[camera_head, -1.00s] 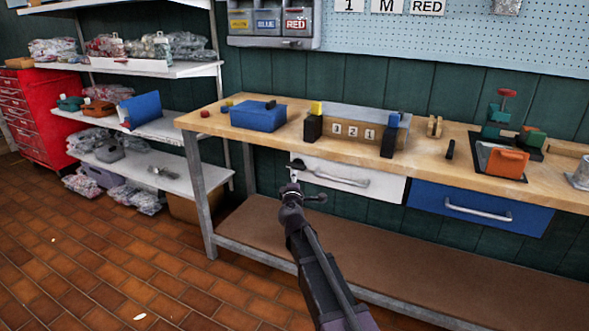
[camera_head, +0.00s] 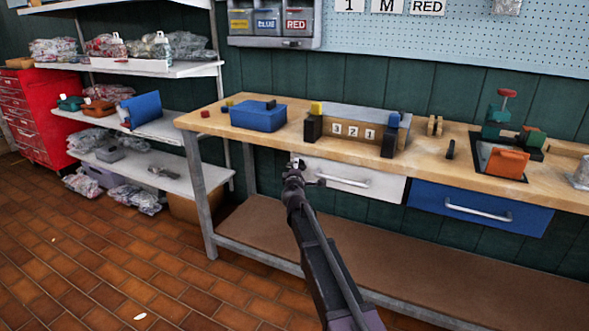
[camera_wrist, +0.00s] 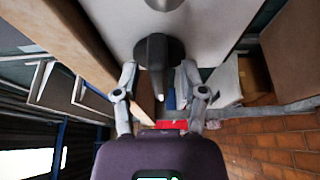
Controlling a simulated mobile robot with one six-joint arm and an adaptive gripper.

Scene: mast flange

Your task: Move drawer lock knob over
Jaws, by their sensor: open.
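The white drawer (camera_head: 385,187) under the bench appears shut, with a light bar handle (camera_head: 343,180). My gripper (camera_head: 299,168) is at the drawer's left end in the head view. In the wrist view a dark lock knob (camera_wrist: 157,50) with a round base and a long grip bar sits on the white drawer front (camera_wrist: 112,22). The two fingers of my gripper (camera_wrist: 157,78) are apart, one on each side of the knob's bar. I cannot tell whether either finger touches it. In the head view the knob is hidden by my gripper.
A blue drawer (camera_head: 480,208) is to the right under the wooden benchtop (camera_head: 430,165). The bench's metal leg (camera_head: 199,190) stands left of my gripper, and a brown lower shelf (camera_head: 400,265) lies below. A blue box (camera_head: 257,117) and number blocks (camera_head: 353,132) stand on the bench.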

